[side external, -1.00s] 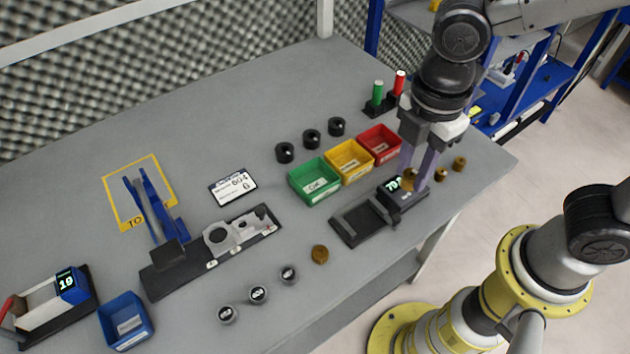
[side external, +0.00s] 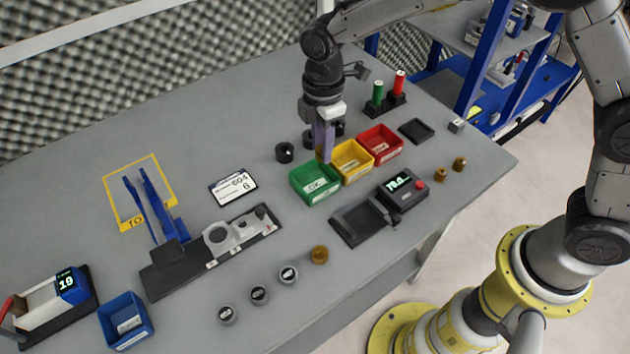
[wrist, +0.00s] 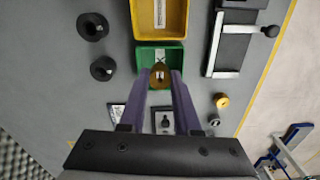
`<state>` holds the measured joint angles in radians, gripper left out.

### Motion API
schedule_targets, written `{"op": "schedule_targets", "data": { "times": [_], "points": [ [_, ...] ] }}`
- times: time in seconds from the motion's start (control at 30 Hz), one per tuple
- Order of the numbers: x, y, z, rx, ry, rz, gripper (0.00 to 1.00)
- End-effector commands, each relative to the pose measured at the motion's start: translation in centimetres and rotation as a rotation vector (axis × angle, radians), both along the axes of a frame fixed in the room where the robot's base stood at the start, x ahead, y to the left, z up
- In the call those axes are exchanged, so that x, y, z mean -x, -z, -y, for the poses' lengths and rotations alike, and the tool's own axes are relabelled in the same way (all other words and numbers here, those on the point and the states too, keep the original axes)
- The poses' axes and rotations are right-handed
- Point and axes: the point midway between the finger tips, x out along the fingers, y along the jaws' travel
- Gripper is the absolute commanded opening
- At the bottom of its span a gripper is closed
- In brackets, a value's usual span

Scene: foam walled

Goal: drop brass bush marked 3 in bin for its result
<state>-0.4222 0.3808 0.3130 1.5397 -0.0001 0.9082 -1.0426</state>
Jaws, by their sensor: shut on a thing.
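My gripper (side external: 322,157) is shut on a brass bush (wrist: 160,76), which shows between the purple fingertips in the wrist view; no mark on it is readable. In the side view the fingers hang over the back right edge of the green bin (side external: 307,194), next to the yellow bin (side external: 347,176). In the wrist view the bush appears over the near part of the green bin (wrist: 172,52). The red bin (side external: 384,154) stands beyond the yellow one. The gauge (side external: 367,226) has a lit display (side external: 398,182), not clearly readable, and no bush shows on it.
Loose brass bushes stand at the right (side external: 459,164), (side external: 441,174) and front (side external: 320,254). Black rings (side external: 284,152) lie behind the bins. Green and red posts (side external: 377,96) stand at the back. A blue bin (side external: 127,320) and fixture (side external: 215,240) are left.

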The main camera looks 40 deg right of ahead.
Motion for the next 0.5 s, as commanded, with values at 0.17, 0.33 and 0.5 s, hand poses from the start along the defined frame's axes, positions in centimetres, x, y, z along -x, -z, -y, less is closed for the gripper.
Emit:
{"op": "schedule_targets", "data": {
  "times": [0.17,0.33,0.5],
  "points": [
    [0.1,2.1,0.0,0.002,0.000,-0.003,0.00],
    [0.1,3.6,0.0,0.001,0.000,-0.001,0.00],
    [0.1,4.3,0.0,0.000,0.000,-0.001,0.00]
  ]
}}
